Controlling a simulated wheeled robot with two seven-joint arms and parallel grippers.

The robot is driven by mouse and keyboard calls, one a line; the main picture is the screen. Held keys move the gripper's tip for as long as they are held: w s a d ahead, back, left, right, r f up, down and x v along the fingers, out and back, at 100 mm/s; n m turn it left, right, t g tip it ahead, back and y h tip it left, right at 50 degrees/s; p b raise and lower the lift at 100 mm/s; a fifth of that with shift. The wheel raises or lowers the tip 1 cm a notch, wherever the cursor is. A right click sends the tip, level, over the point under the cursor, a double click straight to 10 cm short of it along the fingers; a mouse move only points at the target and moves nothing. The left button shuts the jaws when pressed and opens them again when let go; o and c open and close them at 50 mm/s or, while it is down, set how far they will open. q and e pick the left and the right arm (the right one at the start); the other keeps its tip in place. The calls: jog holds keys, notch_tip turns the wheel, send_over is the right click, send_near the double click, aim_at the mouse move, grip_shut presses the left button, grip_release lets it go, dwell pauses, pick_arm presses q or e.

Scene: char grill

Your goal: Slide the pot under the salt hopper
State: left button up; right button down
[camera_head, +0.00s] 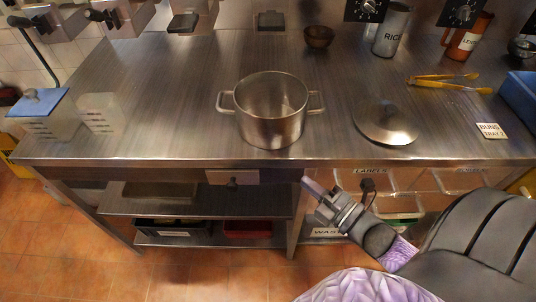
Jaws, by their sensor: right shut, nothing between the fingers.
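The pot (270,128) is a steel pot with two side handles. It stands upright and open on the steel counter, near the middle of the head view, and looks empty. My right gripper (309,184) is shut and empty. It is in front of the counter's front edge, below and right of the pot and apart from it. My left gripper is not in view. Units with black levers or knobs are cut off by the top edge, and no salt label is readable, so I cannot tell which is the salt hopper.
A lid (386,122) lies right of the pot. Yellow tongs (450,84), a brown bowl (319,37), a RICE canister (391,32) and an orange jug (468,37) are further back. A clear measuring jug (100,113) stands left. The counter (165,105) is clear left of the pot.

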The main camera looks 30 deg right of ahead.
jog(key=b, duration=0.1)
send_near(270, 140)
jog(key=w+a, duration=0.3)
jog(key=shift+w+a, duration=0.3)
jog(key=shift+a, duration=0.1)
jog(key=shift+w+d+b, duration=0.45)
jog(key=shift+w+d, duration=0.3)
jog(key=shift+w, duration=0.3)
jog(key=shift+w+d, duration=0.25)
jog(key=shift+w, duration=0.1)
